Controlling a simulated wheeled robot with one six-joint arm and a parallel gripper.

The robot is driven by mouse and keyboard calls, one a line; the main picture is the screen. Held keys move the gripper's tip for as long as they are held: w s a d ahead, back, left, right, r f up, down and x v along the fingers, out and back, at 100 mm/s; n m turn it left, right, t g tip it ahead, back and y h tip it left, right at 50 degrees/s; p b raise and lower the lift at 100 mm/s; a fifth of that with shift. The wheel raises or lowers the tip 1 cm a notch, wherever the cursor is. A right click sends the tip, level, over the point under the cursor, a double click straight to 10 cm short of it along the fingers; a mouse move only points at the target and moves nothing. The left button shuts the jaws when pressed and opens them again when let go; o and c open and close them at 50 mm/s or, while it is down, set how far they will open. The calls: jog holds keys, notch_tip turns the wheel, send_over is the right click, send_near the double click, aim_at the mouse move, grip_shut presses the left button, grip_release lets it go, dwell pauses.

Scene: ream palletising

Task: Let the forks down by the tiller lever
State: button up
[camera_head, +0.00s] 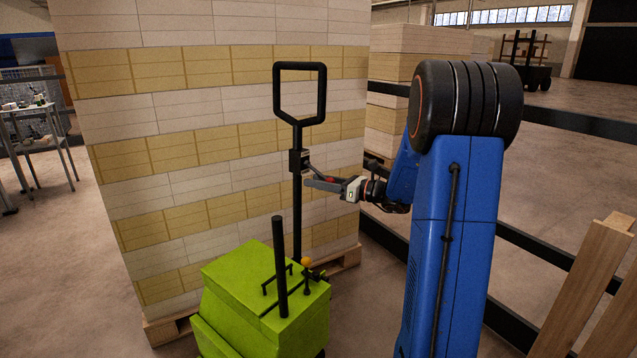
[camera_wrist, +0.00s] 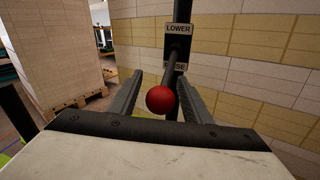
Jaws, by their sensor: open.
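The black tiller (camera_head: 297,190) stands upright on the green pallet truck (camera_head: 235,285), with a loop handle at its top. In the wrist view its lever block carries a LOWER label (camera_wrist: 178,29) above a partly hidden label ending in "SE". A lever with a red ball knob (camera_wrist: 160,99) reaches out from the block toward my wrist camera. My gripper (camera_head: 315,180) is beside the tiller at the height of the block. In the wrist view my gripper (camera_wrist: 160,92) is open, with the red knob between its two fingers and space on both sides. The forks are hidden.
A tall stack of white and yellow reams (camera_head: 215,120) on a wooden pallet (camera_head: 345,261) stands right behind the tiller. A black rail (camera_head: 530,250) runs at the right, with wooden posts (camera_head: 590,285) nearby. A metal table (camera_head: 35,125) stands far left.

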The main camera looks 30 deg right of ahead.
jog(key=shift+c, duration=0.2)
grip_shut()
